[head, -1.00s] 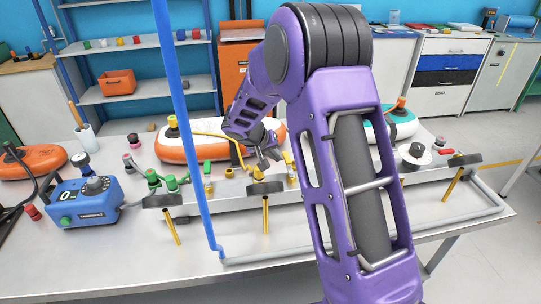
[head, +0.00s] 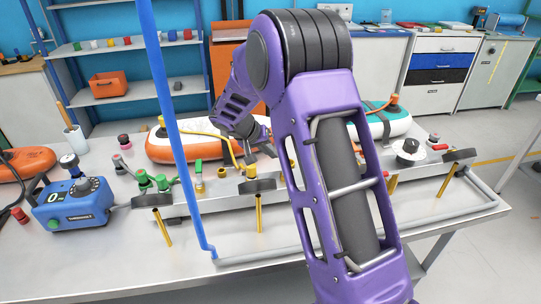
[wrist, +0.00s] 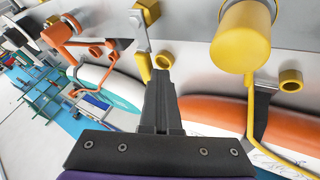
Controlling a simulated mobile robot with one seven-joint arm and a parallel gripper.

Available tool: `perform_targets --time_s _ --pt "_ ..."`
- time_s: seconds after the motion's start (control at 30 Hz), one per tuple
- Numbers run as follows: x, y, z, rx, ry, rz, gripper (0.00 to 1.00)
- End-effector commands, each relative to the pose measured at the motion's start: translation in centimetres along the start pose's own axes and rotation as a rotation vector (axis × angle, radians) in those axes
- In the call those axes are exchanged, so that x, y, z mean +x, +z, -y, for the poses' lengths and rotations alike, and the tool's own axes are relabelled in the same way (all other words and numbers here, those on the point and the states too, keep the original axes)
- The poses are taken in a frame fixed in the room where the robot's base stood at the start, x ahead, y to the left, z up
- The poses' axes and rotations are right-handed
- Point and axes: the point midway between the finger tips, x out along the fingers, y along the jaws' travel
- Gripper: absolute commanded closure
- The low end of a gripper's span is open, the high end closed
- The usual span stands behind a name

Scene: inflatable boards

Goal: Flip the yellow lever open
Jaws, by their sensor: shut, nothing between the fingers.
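A thin yellow lever (wrist: 144,66) on a grey metal bracket shows in the wrist view, just left of my fingertips. Whether they touch it I cannot tell. My gripper (wrist: 158,78) is shut and empty, with its dark fingers pointing at the metal panel. A yellow ring (wrist: 164,59) sits right by the tips. A large yellow cylinder (wrist: 240,40) with a yellow hose is to the right. In the head view my gripper (head: 252,155) is over the middle of the metal rail (head: 330,192), among small yellow fittings. The lever is too small to make out there.
An orange-and-white inflatable board (head: 180,148) lies behind the rail, a teal-and-white one (head: 390,127) to its right. A blue pump box (head: 75,205) and green fittings (head: 150,182) stand left. A blue upright pole (head: 180,130) rises left of my arm.

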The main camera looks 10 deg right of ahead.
Motion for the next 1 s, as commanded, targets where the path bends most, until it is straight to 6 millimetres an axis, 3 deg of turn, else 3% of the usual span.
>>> perform_targets --time_s 0.27,1.0 --pt "0.9 -0.4 -0.6 0.178 0.095 0.091 1.0" --pt "2.7 -0.6 -4.8 0.739 0.397 0.393 1.0"
